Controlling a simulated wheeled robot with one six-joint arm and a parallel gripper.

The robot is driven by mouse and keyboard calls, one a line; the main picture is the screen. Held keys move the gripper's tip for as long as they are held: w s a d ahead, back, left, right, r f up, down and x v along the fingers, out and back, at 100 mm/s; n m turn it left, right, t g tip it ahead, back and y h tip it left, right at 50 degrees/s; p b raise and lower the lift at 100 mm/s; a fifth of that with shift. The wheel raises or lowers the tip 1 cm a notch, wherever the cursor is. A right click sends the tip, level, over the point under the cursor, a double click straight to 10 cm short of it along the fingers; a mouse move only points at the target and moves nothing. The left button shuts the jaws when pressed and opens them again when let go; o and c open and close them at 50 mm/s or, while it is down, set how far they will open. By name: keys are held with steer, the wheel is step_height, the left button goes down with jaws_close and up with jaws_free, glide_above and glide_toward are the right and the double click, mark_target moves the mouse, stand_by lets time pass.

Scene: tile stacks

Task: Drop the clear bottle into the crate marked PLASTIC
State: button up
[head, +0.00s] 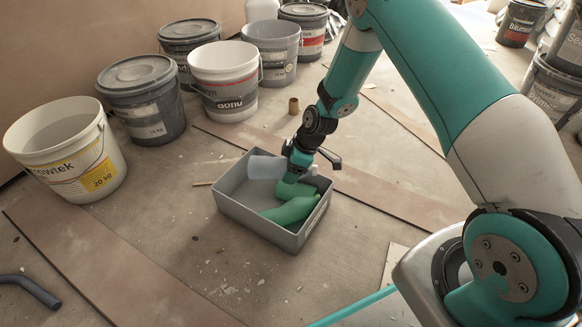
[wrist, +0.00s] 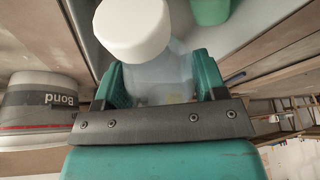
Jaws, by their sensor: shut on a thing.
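The clear bottle (head: 266,167) is pale and see-through, with a white cap (wrist: 131,30) in the wrist view. My gripper (wrist: 163,80) is shut on its body (wrist: 158,78), one green finger on each side. In the head view the bottle lies on its side at the back left of a grey crate (head: 257,226), over or inside it; I cannot tell its exact height. Green bottles (head: 291,211) lie in the crate's front and right part. One green item shows at the top of the wrist view (wrist: 210,8). No PLASTIC marking is readable.
Several buckets stand behind and left of the crate, including a white one (head: 224,80) and a yellow-labelled one (head: 75,168). Flat boards (head: 110,262) lie on the floor. Floor in front of the crate is mostly clear.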

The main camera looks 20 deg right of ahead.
steer(key=o, duration=1)
steer(key=shift+r, duration=0.1)
steer(key=p+v, duration=1)
steer(key=v, duration=0.7)
steer(key=shift+d, duration=0.15)
